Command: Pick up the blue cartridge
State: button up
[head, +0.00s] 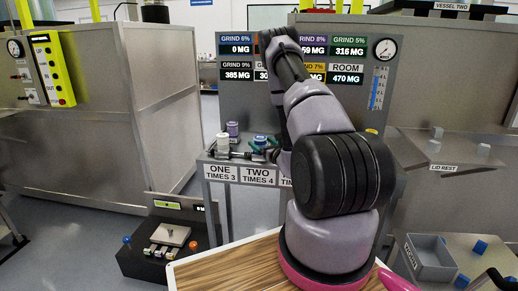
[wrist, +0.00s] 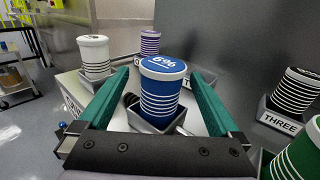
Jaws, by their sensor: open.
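The blue cartridge (wrist: 160,98) stands upright in a small grey holder in the wrist view, with white bands and a "6%" mark on its blue top. My gripper (wrist: 158,76) is open, its green fingers reaching forward on either side of the cartridge. A gap shows between the cartridge and each finger, so it is not gripped. In the head view the blue cartridge (head: 260,142) is small, at the shelf above the "TWO TIMES 4" label. My arm hides most of the gripper there.
A white cartridge (wrist: 94,56) and a purple one (wrist: 150,42) stand left and behind. A grey panel (wrist: 250,35) rises behind.

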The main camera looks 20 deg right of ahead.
jog(key=w, duration=0.5)
jog(key=shift+a, duration=0.1)
grip_shut()
